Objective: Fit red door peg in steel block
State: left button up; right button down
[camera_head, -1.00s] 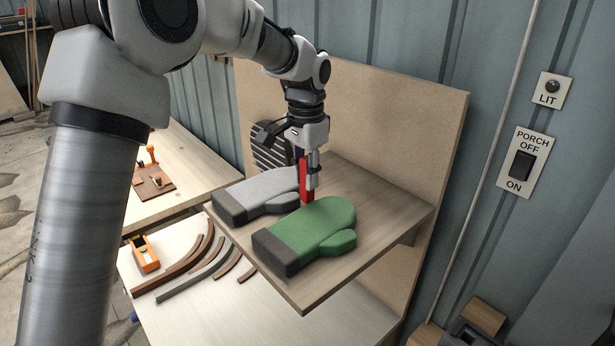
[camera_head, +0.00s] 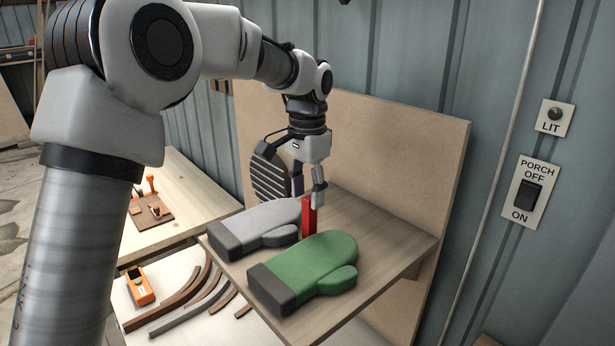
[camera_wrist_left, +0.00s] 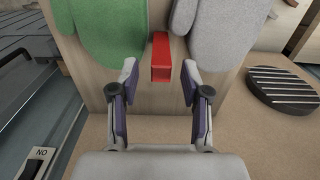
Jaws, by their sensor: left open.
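The red door peg (camera_head: 309,216) stands upright on a wooden shelf (camera_head: 385,232), between a grey mitten and a green mitten. It also shows in the left wrist view (camera_wrist_left: 161,58), ahead of and between the fingers. My left gripper (camera_head: 308,186) is above the peg, its near finger overlapping the peg's top in the head view. In the left wrist view its fingers (camera_wrist_left: 160,84) are spread wide with nothing between the tips. My right gripper is not in view. I cannot make out the steel block in the current frames.
The grey mitten (camera_head: 258,226) and green mitten (camera_head: 312,272) lie close on either side of the peg. A dark ribbed round object (camera_head: 270,178) is behind the gripper. Curved strips (camera_head: 190,300) and an orange tool (camera_head: 139,286) lie on the lower bench. A backboard (camera_head: 400,140) rises behind the shelf.

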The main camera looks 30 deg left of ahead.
pick_arm(q)
notch_tip(320, 180, up, 6)
jog(key=shift+s+f+b, duration=0.1)
jog(key=shift+s+b, duration=0.05)
jog(key=shift+b, duration=0.3)
jog(key=shift+o, duration=0.5)
jog(key=shift+d+f, duration=0.1)
jog(key=shift+f, duration=0.05)
send_over(309, 216)
jog(key=w, duration=0.1)
jog(key=f, duration=0.5)
jog(key=shift+w+f, duration=0.2)
jog(key=shift+f, duration=0.05)
jog(key=f+p, duration=0.1)
jog(key=f, duration=0.1)
jog(key=f+p, duration=0.1)
jog(key=f, duration=0.1)
jog(key=f+p, duration=0.1)
jog(key=f, duration=0.1)
jog(key=shift+s+a, duration=0.1)
jog(key=shift+a, duration=0.25)
jog(key=shift+f, duration=0.35)
jog(key=shift+r, duration=0.1)
grip_shut()
